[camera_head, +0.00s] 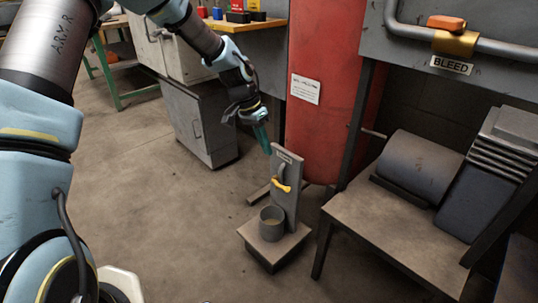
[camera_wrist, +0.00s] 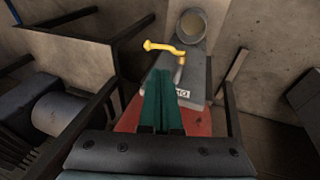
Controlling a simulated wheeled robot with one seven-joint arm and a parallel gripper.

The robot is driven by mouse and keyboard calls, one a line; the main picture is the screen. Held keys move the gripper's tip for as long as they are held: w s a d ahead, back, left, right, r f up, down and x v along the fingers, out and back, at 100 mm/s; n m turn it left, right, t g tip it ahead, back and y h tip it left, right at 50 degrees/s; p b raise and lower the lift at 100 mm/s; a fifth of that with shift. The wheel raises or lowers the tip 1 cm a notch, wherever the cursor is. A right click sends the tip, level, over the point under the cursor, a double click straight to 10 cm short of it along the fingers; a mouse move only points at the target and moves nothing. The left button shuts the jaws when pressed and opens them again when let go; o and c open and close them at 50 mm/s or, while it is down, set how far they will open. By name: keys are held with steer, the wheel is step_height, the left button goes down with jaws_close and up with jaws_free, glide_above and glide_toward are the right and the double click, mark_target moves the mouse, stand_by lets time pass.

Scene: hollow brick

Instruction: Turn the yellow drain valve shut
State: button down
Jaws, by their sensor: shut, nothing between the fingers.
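The yellow drain valve handle (camera_head: 281,186) sits on a grey upright plate (camera_head: 288,165) above a small low stand, at the foot of the red tank. In the wrist view the yellow handle (camera_wrist: 163,47) lies just beyond my fingertips. A grey pot (camera_head: 272,222) stands below the valve; it also shows in the wrist view (camera_wrist: 190,28). My gripper (camera_head: 264,146) has green fingers, shut and empty, above and a little left of the plate's top. In the wrist view my fingers (camera_wrist: 160,76) point toward the handle, apart from it.
The red tank (camera_head: 324,88) rises behind the valve. A brown bench (camera_head: 392,222) with a dark motor-like cylinder (camera_head: 420,165) stands to the right. An orange lever (camera_head: 450,22) sits on a pipe above the BLEED label (camera_head: 451,65). A grey cabinet (camera_head: 203,122) stands behind. Floor at left is clear.

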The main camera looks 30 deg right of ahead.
mark_target(282, 187)
steer(key=b+x, duration=0.1)
steer(key=x, duration=1.1)
steer(key=shift+f+b, duration=0.25)
steer(key=shift+b, duration=0.15)
steer(key=shift+s+d+f+t, duration=0.1)
steer(key=shift+s+f+t, duration=0.25)
steer(key=shift+t, duration=0.45)
steer(key=shift+s+f, duration=0.2)
steer(key=shift+f, duration=0.1)
steer(key=s+p+v, duration=0.1)
steer(key=p+v, duration=0.3)
steer(key=v, duration=1)
steer(key=shift+s+d+r, duration=0.15)
steer(key=shift+s+d, duration=0.05)
steer(key=shift+d, duration=0.15)
